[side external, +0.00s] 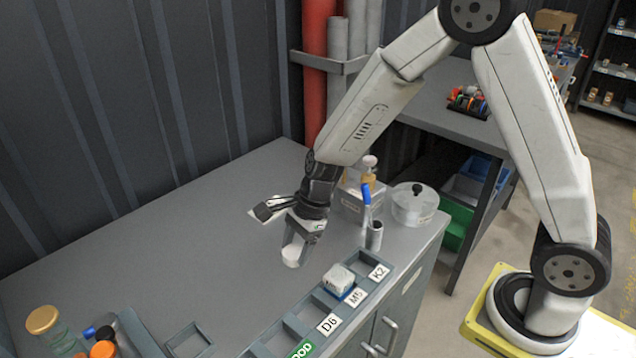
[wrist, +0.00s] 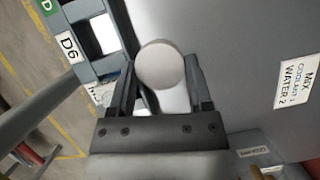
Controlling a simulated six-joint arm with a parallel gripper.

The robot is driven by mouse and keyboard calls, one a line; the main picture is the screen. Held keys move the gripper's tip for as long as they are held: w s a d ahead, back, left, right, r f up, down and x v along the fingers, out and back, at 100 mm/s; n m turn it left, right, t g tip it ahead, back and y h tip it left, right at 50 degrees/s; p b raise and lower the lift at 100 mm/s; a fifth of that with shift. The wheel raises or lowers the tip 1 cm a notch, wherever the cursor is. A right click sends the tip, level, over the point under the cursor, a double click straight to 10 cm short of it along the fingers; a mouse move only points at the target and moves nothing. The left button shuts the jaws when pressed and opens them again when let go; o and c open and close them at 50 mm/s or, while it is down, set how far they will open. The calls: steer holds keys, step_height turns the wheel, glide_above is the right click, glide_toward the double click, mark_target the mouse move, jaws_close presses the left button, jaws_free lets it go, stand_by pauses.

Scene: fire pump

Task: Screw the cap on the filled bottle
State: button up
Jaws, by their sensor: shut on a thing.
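My gripper (side external: 296,238) is above the grey bench, behind the divided tray. It is shut on a white, round-ended cylinder (side external: 292,256), which shows below the fingers. In the wrist view the white cylinder (wrist: 160,66) sits between the two fingers (wrist: 160,88), with its round face towards the far side. I cannot tell whether it is the cap or a small bottle, or whether it touches the bench. A clear jar with a gold lid (side external: 43,320) stands at the lower left. I cannot make out which bottle is the filled one.
The divided tray (side external: 312,310) runs along the front edge, with a white and blue block (side external: 340,279) in it. Orange caps (side external: 103,349) are at the lower left. A grey tube with a blue-topped item (side external: 375,236) and a lidded clear container (side external: 414,206) stand right of my gripper.

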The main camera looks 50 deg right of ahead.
mark_target(340, 268)
steer(key=s+d+r+n+g, duration=0.1)
steer(key=s+n, duration=0.1)
steer(key=s+d+r+n+g, duration=0.1)
steer(key=s+r+n, duration=0.1)
steer(key=s, duration=0.1)
steer(key=s+d+r+n, duration=0.1)
steer(key=s+d+n, duration=0.1)
steer(key=n, duration=0.1)
steer(key=shift+s+r+g, duration=0.35)
steer(key=shift+r+g, duration=0.05)
steer(key=shift+f, duration=0.15)
steer(key=shift+f, duration=1.8)
steer(key=shift+f, duration=1.3)
stand_by(2.6)
steer(key=m+t, duration=0.1)
steer(key=m, duration=0.3)
steer(key=shift+s+d+m+t, duration=0.1)
steer(key=shift+m+t, duration=0.2)
steer(key=shift+t, duration=0.1)
